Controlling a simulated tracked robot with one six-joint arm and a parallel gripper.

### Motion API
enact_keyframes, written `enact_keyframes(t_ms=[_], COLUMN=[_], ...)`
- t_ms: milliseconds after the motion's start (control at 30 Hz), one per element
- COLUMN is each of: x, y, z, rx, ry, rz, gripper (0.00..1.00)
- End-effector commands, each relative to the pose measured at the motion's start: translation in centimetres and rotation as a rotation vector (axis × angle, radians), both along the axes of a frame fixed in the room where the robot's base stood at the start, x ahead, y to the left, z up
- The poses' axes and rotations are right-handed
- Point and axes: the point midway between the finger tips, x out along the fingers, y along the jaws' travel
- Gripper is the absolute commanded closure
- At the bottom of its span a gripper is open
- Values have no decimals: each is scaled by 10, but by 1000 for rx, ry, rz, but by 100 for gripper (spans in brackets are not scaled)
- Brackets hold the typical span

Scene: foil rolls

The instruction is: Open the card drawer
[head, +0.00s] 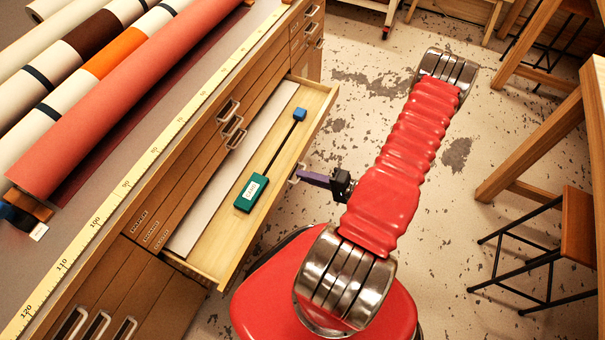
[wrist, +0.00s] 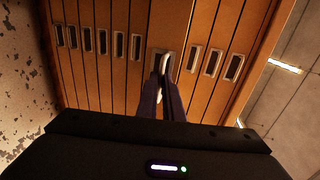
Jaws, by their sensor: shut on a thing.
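The card drawer (head: 222,262) is a pale wooden drawer, pulled out from the long wooden cabinet (head: 166,207) in the head view. Inside it lie a pale sheet, a green block with a white label (head: 251,192) and a thin dark rod ending in a small blue block (head: 300,114). My gripper (head: 300,176) has purple fingers and meets the drawer's front at its handle. In the wrist view my gripper (wrist: 165,82) is shut on the metal handle (wrist: 166,62). The fingers hide part of the handle.
Long rolls, one of them red (head: 120,95), lie on the cabinet top beside a yellow ruler strip (head: 120,195). Other closed drawers with metal handles flank the open one. A wooden stool (head: 577,228) and table legs stand at the right.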

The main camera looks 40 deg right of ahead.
Motion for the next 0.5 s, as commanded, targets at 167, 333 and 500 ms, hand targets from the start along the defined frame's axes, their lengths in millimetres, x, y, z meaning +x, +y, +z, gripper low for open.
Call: enact_keyframes(t_ms=[167,333,500], x=[-3,-3,-2], y=[6,6,7], z=[-3,-3,-3], rx=[3,3,3], ry=[9,9,8], rz=[17,19,20], gripper=[100,100,90])
